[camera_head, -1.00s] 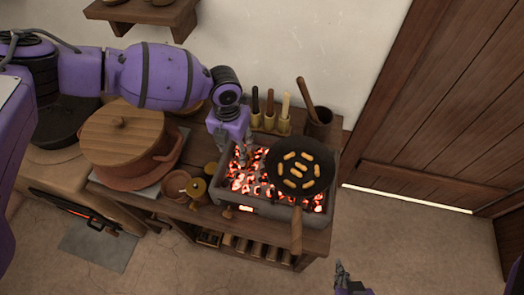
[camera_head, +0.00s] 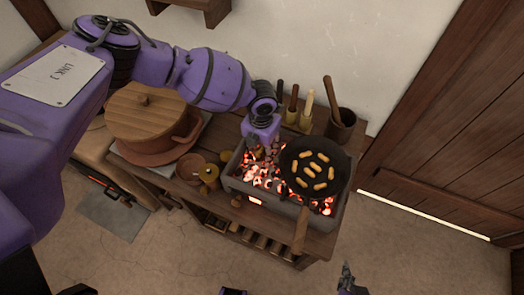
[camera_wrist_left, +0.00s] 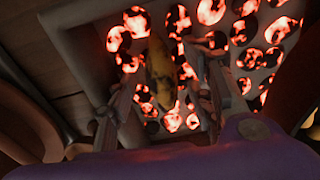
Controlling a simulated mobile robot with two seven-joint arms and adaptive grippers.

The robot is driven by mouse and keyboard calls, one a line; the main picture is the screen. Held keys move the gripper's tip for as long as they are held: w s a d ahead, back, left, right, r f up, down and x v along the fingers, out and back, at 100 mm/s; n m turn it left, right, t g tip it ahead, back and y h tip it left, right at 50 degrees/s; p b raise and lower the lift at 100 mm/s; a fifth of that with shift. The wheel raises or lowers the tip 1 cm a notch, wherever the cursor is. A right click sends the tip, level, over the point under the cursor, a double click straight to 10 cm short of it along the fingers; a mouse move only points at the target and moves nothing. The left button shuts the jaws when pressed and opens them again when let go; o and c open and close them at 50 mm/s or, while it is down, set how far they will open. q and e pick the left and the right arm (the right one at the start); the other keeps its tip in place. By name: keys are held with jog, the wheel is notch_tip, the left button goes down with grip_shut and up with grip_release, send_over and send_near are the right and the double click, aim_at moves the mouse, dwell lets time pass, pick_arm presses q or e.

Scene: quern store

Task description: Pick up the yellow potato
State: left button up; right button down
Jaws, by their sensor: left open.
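The yellow potato (camera_wrist_left: 161,76), an oblong with dark patches, shows in the left wrist view over the glowing coals, between the two fingers of my left gripper (camera_wrist_left: 168,72). The fingers are open, with gaps to the potato; whether either touches it I cannot tell. In the head view my left gripper (camera_head: 259,150) points down at the back left part of the brazier (camera_head: 245,190), and its fingers and the potato are mostly hidden there. My right gripper (camera_head: 346,277) shows only as a small tip at the bottom edge, away from the table; its jaws are unclear.
A black pan (camera_head: 297,165) with several golden pieces sits on the brazier's right part, its handle (camera_head: 301,232) toward the front. Behind are upright tool handles (camera_head: 306,108) and a dark cup (camera_head: 341,125). A lidded pot (camera_head: 145,115) and small brown pots (camera_head: 191,166) stand left.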

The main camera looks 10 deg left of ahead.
pick_arm(q)
grip_shut()
dwell(0.3)
